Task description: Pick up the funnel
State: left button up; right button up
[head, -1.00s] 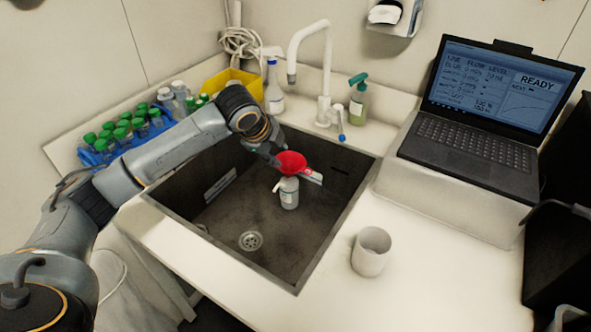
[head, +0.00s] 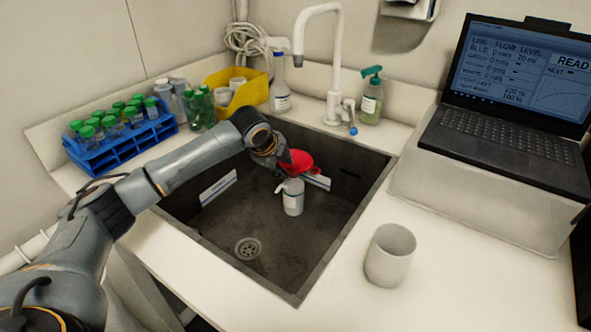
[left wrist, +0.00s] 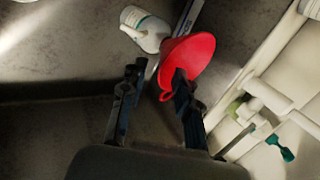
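The red funnel (head: 303,165) is above a small white labelled bottle (head: 292,197) that stands in the sink. In the left wrist view the funnel (left wrist: 190,54) is beside the bottle (left wrist: 146,28); I cannot tell whether its spout is inside it. My left gripper (head: 285,160) reaches over the sink at the funnel's left side. In the left wrist view its fingers (left wrist: 155,80) are apart. The right finger overlaps the funnel, and the left finger is clear of it. Whether the right finger touches the funnel is unclear. My right gripper is not in view.
The dark sink (head: 240,215) surrounds the bottle. A white faucet (head: 334,60), spray bottle (head: 280,85) and green-topped bottle (head: 371,100) stand behind. A blue tube rack (head: 120,150) is left. A cup (head: 390,256) and laptop (head: 500,140) are right.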

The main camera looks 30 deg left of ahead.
aim_at(290, 174)
pick_arm(q)
jog(key=x, duration=0.7)
jog(key=shift+w+a, duration=0.15)
jog(key=shift+w, duration=0.1)
jog(key=shift+c, duration=0.2)
grip_shut()
